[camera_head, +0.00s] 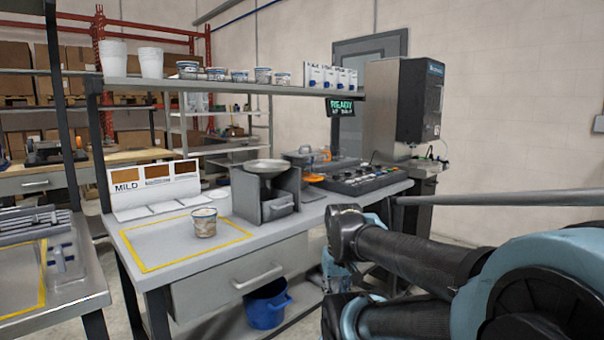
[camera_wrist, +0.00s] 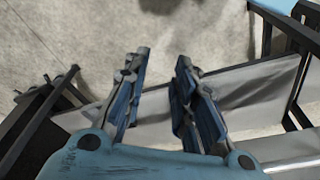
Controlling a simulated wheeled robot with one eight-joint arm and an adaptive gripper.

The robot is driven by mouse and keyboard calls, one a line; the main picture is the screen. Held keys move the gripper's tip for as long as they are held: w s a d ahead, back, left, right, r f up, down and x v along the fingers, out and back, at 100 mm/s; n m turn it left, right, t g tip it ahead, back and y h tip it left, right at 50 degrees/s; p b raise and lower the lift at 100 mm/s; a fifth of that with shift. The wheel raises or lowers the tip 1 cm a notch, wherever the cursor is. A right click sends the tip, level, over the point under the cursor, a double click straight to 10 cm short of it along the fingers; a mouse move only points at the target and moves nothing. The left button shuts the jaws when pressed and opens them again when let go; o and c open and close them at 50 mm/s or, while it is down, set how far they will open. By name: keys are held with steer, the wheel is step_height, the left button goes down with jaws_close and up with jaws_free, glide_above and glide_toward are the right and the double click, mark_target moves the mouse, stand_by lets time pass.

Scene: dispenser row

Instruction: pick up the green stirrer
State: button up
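I cannot make out a green stirrer for certain in either view. Some small thin items (camera_head: 436,152) stand by the tall machine at the right end of the bench, too small to identify. My gripper (camera_wrist: 161,58) shows in the wrist view with its two fingers apart and nothing between them. It points down toward the bare floor, beside dark frame bars and a grey panel. In the head view my arm fills the lower right, and I cannot clearly see the gripper there.
The bench (camera_head: 190,275) holds a tub (camera_head: 204,222) inside a yellow outline, a scale-like device (camera_head: 266,190) and a control panel (camera_head: 360,178). A shelf (camera_head: 230,86) with cups runs above. A blue bucket (camera_head: 266,305) stands below. A grey rail (camera_head: 500,199) crosses at right.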

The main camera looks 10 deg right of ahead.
steer(key=shift+w, duration=0.3)
